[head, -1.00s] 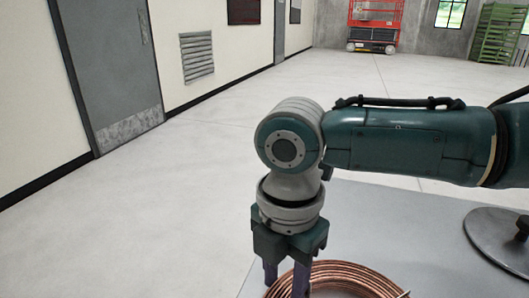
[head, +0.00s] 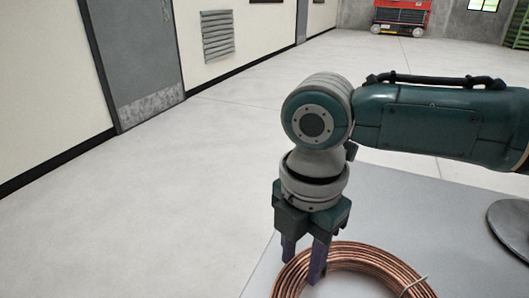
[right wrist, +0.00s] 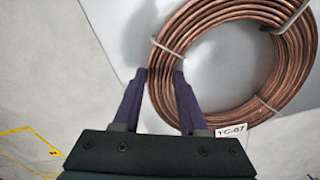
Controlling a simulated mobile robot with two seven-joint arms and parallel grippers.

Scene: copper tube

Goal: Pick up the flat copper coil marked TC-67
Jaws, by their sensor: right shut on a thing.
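The flat copper coil (head: 372,258) is a ring of several turns at the bottom of the head view, partly cut off by the frame. In the right wrist view the coil (right wrist: 297,62) bears a white tag (right wrist: 231,130) reading TC-67. My right gripper (head: 300,268) points down at the coil's left side. In the right wrist view the same gripper (right wrist: 160,73) has one finger on each side of the coil's band and is shut on it. I cannot tell whether the coil is clear of the table. My left gripper is not in view.
The grey table (head: 440,210) is bare around the coil. A round metal disc (head: 512,232) stands on it at the right. Open floor (head: 150,220) lies to the left, with a grey door (head: 137,60) in the wall. A red lift (head: 402,15) stands far back.

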